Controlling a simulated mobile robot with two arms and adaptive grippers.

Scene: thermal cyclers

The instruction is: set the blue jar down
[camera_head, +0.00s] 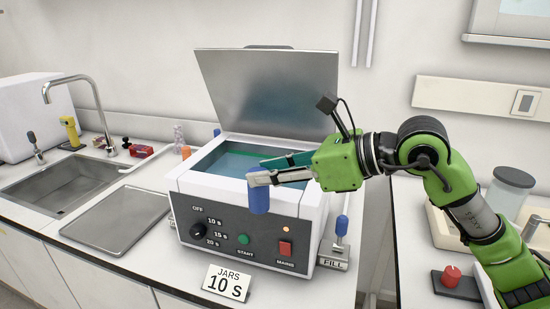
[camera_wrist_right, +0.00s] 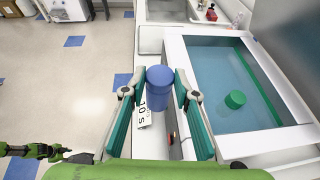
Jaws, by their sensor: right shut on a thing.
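The blue jar (camera_head: 258,196) is upright between the fingers of my right gripper (camera_head: 262,178), which is shut on it. In the head view it hangs in front of the bath's upper front edge, clear of the counter. In the right wrist view the jar (camera_wrist_right: 159,88) is between the fingertips of the right gripper (camera_wrist_right: 158,95), left of the bath's water and partly over the white sign. The water bath (camera_head: 245,240) has its lid (camera_head: 268,88) raised. A green-capped thing (camera_wrist_right: 235,100) is in its water.
The "JARS 10 S" sign (camera_head: 227,283) stands before the bath. Left are a metal tray (camera_head: 118,219) and a sink (camera_head: 65,183). A blue-handled thing (camera_head: 342,226) is by the "FILL" label, right of the bath. A red knob (camera_head: 452,276) sits on the right counter.

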